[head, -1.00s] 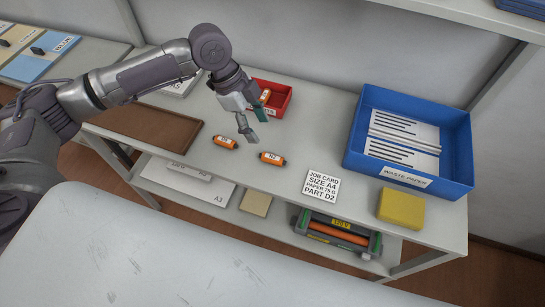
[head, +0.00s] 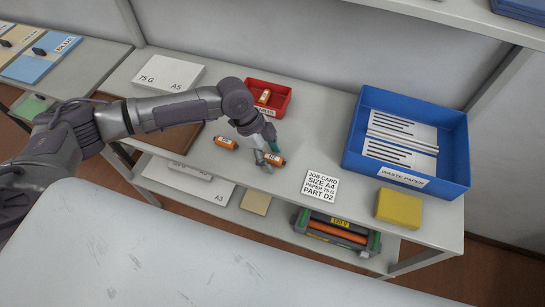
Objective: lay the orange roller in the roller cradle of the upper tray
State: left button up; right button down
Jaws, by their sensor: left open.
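Two small orange rollers with dark ends and white labels lie on the grey table in the head view: one on the left (head: 226,143), one on the right (head: 276,160). A third orange roller (head: 264,97) is in the red parts bin (head: 284,101). My left gripper (head: 268,158) is open, pointing down at the right roller's left end, which it partly covers. I cannot tell whether it touches it. My right gripper is not in view. I cannot make out a roller cradle or an upper tray for certain.
A job card (head: 320,184) reading PART D2, a yellow block (head: 399,207) and a blue waste paper tray (head: 457,157) are to the right. A brown tray (head: 157,139) lies partly behind my left arm. A grey-green unit with orange bars (head: 337,232) sits on the lower shelf.

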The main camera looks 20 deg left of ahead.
pick_arm(q)
grip_shut()
